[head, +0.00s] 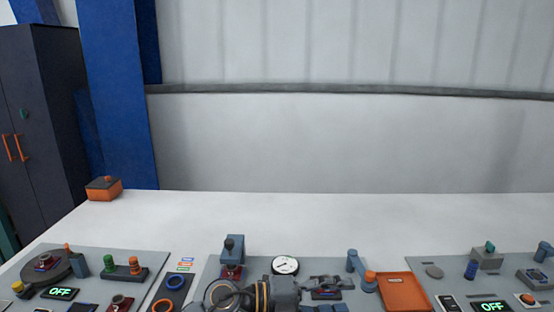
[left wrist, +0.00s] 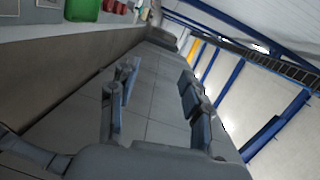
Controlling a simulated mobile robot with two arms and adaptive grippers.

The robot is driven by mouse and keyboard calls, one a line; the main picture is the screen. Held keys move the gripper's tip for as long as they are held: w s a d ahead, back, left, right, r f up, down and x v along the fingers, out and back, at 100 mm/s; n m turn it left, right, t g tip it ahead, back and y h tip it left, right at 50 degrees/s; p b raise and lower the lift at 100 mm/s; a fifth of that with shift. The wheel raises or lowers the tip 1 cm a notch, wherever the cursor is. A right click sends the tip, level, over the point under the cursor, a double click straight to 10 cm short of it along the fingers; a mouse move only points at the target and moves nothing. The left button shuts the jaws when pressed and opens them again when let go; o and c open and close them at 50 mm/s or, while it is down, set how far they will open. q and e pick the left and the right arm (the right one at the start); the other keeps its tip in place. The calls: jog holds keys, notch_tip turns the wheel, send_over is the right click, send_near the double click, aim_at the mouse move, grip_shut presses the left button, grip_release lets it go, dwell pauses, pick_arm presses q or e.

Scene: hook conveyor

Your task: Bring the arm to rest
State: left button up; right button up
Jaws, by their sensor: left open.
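My left gripper (head: 335,294) is low in the middle of the head view, over the front of the workbench, with its fingers pointing right. In the left wrist view its two fingers (left wrist: 158,78) stand wide apart, with only grey floor tiles showing between them. The gripper is open and holds nothing. The bottom edge of the head view cuts off part of my left arm. My right gripper is not in view.
An orange box (head: 104,189) stands at the back left. A dark cabinet (head: 45,110) stands at left.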

pick_arm(q)
jog(key=w+a+r+n+t+y, duration=0.2)
jog(key=a+n+t+y, duration=0.1)
jog(key=a+n+t, duration=0.55)
jog(key=w+a+r+n+t+y, duration=0.25)
jog(key=a+n+t, duration=0.35)
jog(key=n+t, duration=0.4)
jog(key=s+a+f+n+g+y, duration=0.2)
jog(key=s+a+f+n+y, duration=0.1)
jog(key=a+f+n+y, duration=0.3)
jog(key=s+a+f+n+g+y, duration=0.2)
jog(key=a+f+n+g+y, duration=0.1)
jog(key=a+f+n+y, duration=0.3)
jog(key=s+a+f+g, duration=0.2)
jog(key=s+f+g, duration=0.3)
jog(key=s, duration=0.4)
jog(key=s+a+f+n+g+h, duration=0.1)
jog(key=s+a+f+g, duration=0.15)
jog(key=s+f, duration=0.45)
jog(key=s+a+f+g, duration=0.1)
jog(key=s+f+g, duration=0.4)
jog(key=s, duration=0.5)
notch_tip(320, 180, down, 24)
jog(key=r, duration=0.1)
jog(key=s+a+f+g, duration=0.2)
jog(key=s+a+f, duration=0.1)
jog(key=s+f, duration=1.5)
